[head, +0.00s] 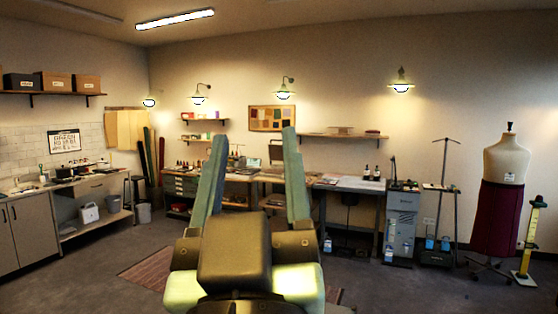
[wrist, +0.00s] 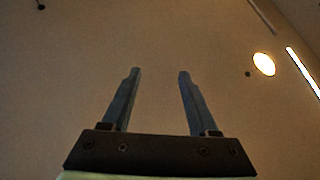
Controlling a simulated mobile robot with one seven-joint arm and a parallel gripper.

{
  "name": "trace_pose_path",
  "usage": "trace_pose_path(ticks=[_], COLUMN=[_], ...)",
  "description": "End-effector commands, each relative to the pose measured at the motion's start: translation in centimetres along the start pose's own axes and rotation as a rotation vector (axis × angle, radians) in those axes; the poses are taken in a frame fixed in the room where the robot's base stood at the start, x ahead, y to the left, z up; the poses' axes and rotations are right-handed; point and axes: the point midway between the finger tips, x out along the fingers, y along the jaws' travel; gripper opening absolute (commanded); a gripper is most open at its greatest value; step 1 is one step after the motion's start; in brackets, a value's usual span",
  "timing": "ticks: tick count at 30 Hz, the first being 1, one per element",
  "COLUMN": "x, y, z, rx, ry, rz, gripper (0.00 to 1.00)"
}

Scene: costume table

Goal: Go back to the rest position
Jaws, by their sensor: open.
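My gripper (head: 256,140) is raised in the middle of the head view, its two long blue-grey fingers pointing up and spread apart. Nothing is between the fingers. In the wrist view my gripper (wrist: 159,75) is also open and empty, against a plain wall or ceiling surface. The gripper hides part of the floor and of the work table behind it in the head view.
A long work table (head: 347,184) with bottles stands along the back wall. A dress form (head: 505,190) with a dark red skirt stands at the right. Grey cabinets (head: 28,232) line the left. A rug (head: 152,268) lies on the floor, which is otherwise open in front.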

Motion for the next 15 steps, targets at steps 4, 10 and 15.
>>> trace_pose_path(ticks=[4,10,15], x=[-0.7,-1.0,-0.9], y=[2.6,3.2,3.1], z=[-5.3,-6.6,-6.5], rx=[0.069,0.089,0.088], ry=[0.171,0.213,0.21], rz=[0.053,0.062,0.061], gripper=[0.6,0.6,0.6])
